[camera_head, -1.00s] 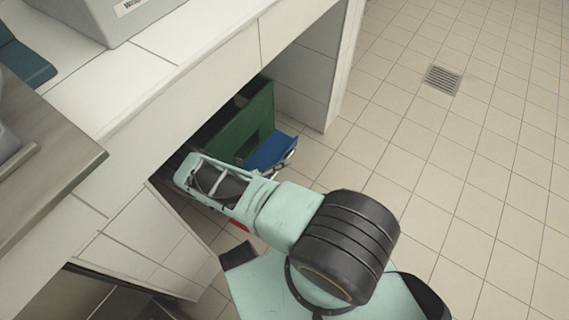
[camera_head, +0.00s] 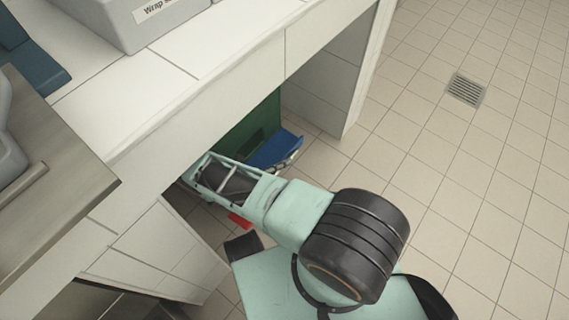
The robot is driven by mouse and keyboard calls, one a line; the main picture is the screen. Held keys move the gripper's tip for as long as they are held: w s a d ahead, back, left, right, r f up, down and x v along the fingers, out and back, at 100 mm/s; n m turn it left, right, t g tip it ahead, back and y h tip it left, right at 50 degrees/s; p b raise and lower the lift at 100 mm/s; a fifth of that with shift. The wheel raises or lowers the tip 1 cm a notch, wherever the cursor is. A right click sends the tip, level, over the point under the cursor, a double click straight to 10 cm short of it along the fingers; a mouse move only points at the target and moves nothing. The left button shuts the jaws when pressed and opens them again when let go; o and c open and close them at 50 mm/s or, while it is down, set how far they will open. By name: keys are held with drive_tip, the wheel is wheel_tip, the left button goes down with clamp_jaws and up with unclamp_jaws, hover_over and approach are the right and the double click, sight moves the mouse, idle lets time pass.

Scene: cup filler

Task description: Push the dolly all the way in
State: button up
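The dolly (camera_head: 277,150) shows as a blue platform low in the opening under the tiled counter. A green crate (camera_head: 255,130) stands at its back, mostly under the counter. My arm reaches into the opening and covers the near side of the dolly. My gripper is hidden under the counter edge behind my own arm links, so I cannot see its fingers or whether it touches the dolly or the crate.
The tiled counter (camera_head: 215,60) overhangs the opening, with a side wall (camera_head: 335,85) on the right. A grey labelled bin (camera_head: 130,22) stands on top. A steel worktop (camera_head: 60,190) is at left. Open tiled floor with a drain (camera_head: 466,89) lies at right.

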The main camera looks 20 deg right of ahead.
drive_tip(key=o, duration=0.4)
drive_tip(key=shift+w+a, duration=0.3)
drive_tip(key=shift+o, duration=0.2)
drive_tip(key=shift+s+d, duration=0.1)
drive_tip(key=v, duration=0.7)
drive_tip(key=shift+a, duration=0.3)
drive_tip(key=shift+r, duration=0.1)
